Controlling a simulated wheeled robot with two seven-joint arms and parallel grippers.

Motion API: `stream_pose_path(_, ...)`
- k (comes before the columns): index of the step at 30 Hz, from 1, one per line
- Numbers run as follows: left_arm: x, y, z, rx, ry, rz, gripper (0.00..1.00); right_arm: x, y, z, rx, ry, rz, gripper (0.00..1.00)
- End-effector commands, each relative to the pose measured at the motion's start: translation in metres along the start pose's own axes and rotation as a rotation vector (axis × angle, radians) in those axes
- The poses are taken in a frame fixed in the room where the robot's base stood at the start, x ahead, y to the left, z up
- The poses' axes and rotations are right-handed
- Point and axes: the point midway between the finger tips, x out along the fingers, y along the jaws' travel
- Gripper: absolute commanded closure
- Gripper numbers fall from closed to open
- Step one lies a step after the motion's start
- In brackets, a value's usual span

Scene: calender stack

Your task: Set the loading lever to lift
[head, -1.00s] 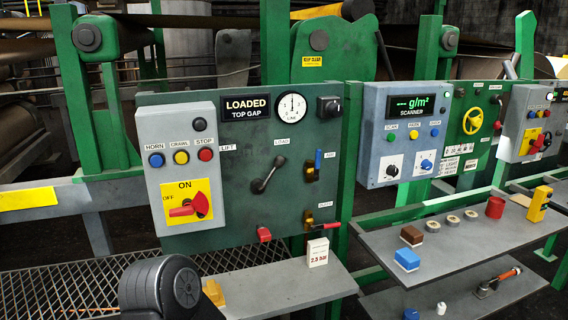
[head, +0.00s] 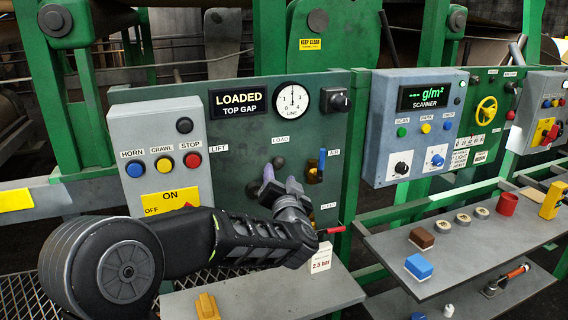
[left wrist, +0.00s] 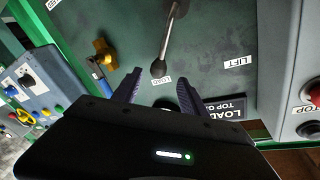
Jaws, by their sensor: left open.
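The loading lever shows its dark round knob (head: 279,162) just below the LOAD label (head: 281,140); my left gripper hides most of its rod in the head view. In the left wrist view the metal rod and dark knob (left wrist: 158,68) are clear. My left gripper (head: 281,180) is open in front of the panel. In the wrist view its fingers (left wrist: 157,80) stand either side of the line to the knob, which appears just beyond the tips; contact cannot be told. The LIFT label (head: 219,148) is left of the lever. The display (head: 238,101) reads LOADED, TOP GAP.
A grey box (head: 160,150) with horn, crawl and stop buttons stands left of the lever. A blue-handled valve (head: 321,165) is close on the right. A white card (head: 321,258) and yellow block (head: 207,306) are on the shelf (head: 260,296) below.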

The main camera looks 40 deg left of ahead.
Motion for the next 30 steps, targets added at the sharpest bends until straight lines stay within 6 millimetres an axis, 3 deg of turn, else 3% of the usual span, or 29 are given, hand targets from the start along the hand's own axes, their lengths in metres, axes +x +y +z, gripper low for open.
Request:
stream_pose_path(11, 0.009, 0.001, 0.000, -0.001, -0.001, 0.002, 0.50, -0.002, -0.001, 0.000, 0.000, 0.001, 0.000, 1.00)
stream_pose_path(24, 0.071, 0.001, 0.001, -0.001, -0.002, 0.003, 0.50, -0.011, -0.004, 0.000, -0.001, 0.000, 0.000, 1.00)
stream_pose_path(30, 0.079, 0.002, 0.001, -0.001, 0.000, 0.004, 0.50, -0.011, -0.005, 0.000, 0.000, 0.000, 0.000, 1.00)
